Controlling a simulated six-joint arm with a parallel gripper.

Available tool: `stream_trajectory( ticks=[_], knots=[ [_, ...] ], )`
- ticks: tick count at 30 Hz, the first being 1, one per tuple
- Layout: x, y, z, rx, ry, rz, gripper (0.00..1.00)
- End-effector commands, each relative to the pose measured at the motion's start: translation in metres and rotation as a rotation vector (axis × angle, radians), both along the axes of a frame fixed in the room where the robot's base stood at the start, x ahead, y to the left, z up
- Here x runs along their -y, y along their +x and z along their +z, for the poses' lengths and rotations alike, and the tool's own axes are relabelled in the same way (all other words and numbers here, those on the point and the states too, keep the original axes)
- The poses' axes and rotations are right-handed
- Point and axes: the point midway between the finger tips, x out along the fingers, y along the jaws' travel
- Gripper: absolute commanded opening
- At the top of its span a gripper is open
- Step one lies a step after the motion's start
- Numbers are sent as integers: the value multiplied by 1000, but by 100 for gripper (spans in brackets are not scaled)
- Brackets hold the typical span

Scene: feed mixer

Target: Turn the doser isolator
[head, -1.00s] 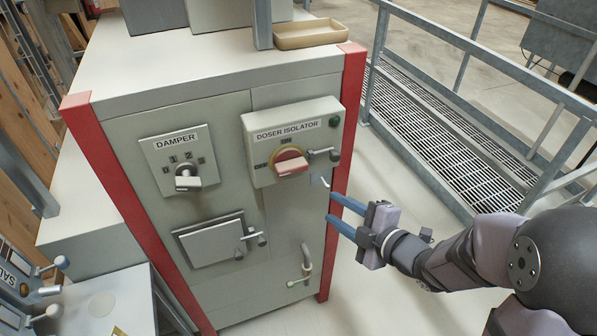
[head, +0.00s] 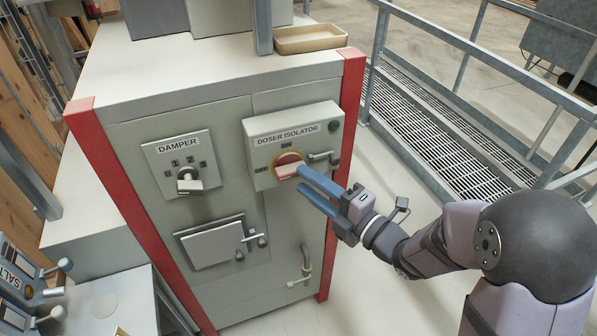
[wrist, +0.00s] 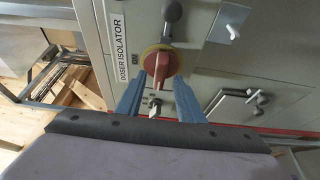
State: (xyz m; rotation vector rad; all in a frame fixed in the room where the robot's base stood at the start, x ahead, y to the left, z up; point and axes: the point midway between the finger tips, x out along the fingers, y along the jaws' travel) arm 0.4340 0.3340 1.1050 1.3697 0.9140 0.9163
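The doser isolator is a grey box (head: 262,140) labelled DOSER ISOLATOR on the cabinet's front. Its red rotary handle (head: 288,166) sits on a yellow ring and points sideways in the head view. In the wrist view the red handle (wrist: 158,68) lies just beyond and between the fingertips. My gripper (head: 304,188) is open, with blue fingers spread. One fingertip is close to the handle in the head view; I cannot tell whether it touches.
A small grey lever (head: 324,159) sits right of the handle. A DAMPER switch (head: 188,182) and a latched hatch (head: 213,243) are to the left and below. A metal railing (head: 420,165) stands to the right. A tan tray (head: 310,38) lies on top.

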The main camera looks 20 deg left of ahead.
Motion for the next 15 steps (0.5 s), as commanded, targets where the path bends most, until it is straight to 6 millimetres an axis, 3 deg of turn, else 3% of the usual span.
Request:
stream_trajectory(
  ticks=[6, 15],
  knots=[
    [-23, 9, 1, -2, -1, 1, 34],
    [-32, 13, 0, -1, -1, 0, 34]
  ],
)
